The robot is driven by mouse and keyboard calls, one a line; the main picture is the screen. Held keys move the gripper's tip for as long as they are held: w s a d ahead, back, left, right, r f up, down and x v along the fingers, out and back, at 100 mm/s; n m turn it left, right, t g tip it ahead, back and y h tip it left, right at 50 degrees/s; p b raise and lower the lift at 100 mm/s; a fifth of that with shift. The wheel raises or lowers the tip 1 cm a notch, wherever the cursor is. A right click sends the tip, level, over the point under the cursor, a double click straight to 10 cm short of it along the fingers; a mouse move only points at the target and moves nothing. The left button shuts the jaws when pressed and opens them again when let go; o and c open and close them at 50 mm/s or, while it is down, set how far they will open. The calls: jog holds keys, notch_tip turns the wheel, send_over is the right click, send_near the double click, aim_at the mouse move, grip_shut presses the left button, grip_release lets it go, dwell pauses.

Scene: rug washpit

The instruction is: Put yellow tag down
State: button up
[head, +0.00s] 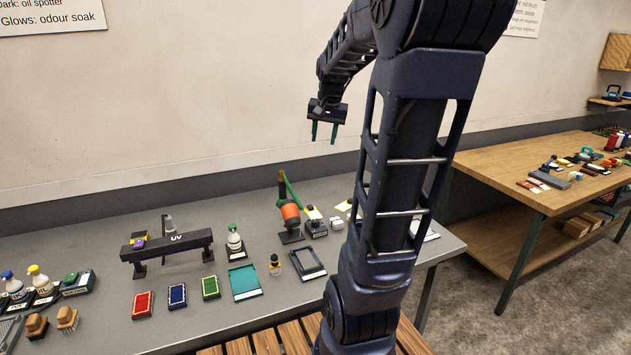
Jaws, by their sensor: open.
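My gripper (324,132) hangs high above the back of the grey table (105,285), in front of the wall. Its two green fingers point down, apart, with nothing between them. A pale yellow card (313,212) lies on a small dark stand (316,229) below my gripper. Another pale yellow piece (343,206) lies to its right, partly hidden by my arm. I cannot tell which of these is the yellow tag.
Red (143,304), blue (177,295) and green (211,288) pads and a teal tray (244,282) line the front. An orange tool (290,215) stands near the cards. Spray bottles (39,281) are at left. A wooden table (540,170) is at right.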

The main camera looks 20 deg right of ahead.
jog(key=s+a+f+n, duration=0.2)
jog(key=s+a, duration=0.3)
jog(key=s, duration=0.4)
jog(key=s+a+f+n+t, duration=0.1)
jog(key=s+a+n, duration=0.3)
jog(key=s, duration=0.6)
jog(key=shift+a+f, duration=0.85)
jog(key=shift+a, duration=0.1)
